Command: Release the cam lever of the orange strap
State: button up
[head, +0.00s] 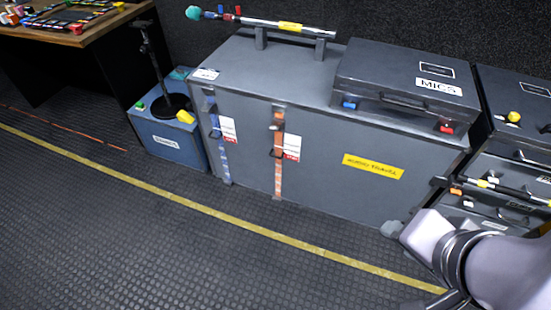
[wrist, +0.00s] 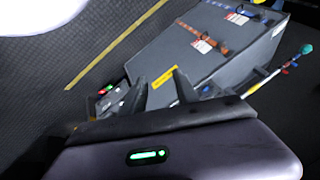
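The orange strap (head: 278,178) runs down the front of a large grey case (head: 230,82), right of a blue strap (head: 223,160). Its dark cam lever (head: 275,153) is near the upper part, beside a white and red tag (head: 292,148); whether the lever is open or closed is too small to tell. The orange strap (wrist: 190,29) also shows small in the wrist view, beyond the fingers. My gripper (wrist: 161,82) has its two dark fingers apart with nothing between them. It is well away from the strap, and my arm is at the lower right in the head view.
A blue box (head: 167,140) with a stand is at left; more cases (head: 500,195) stand at right. The floor in front is clear, with a yellow line (head: 200,207).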

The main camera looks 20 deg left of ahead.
aim_at(274, 126)
jog(key=i+j, duration=0.1)
jog(key=j, duration=0.8)
jog(key=i+j, duration=0.15)
jog(key=j, duration=0.3)
jog(key=i, duration=0.5)
jog(key=u, duration=0.05)
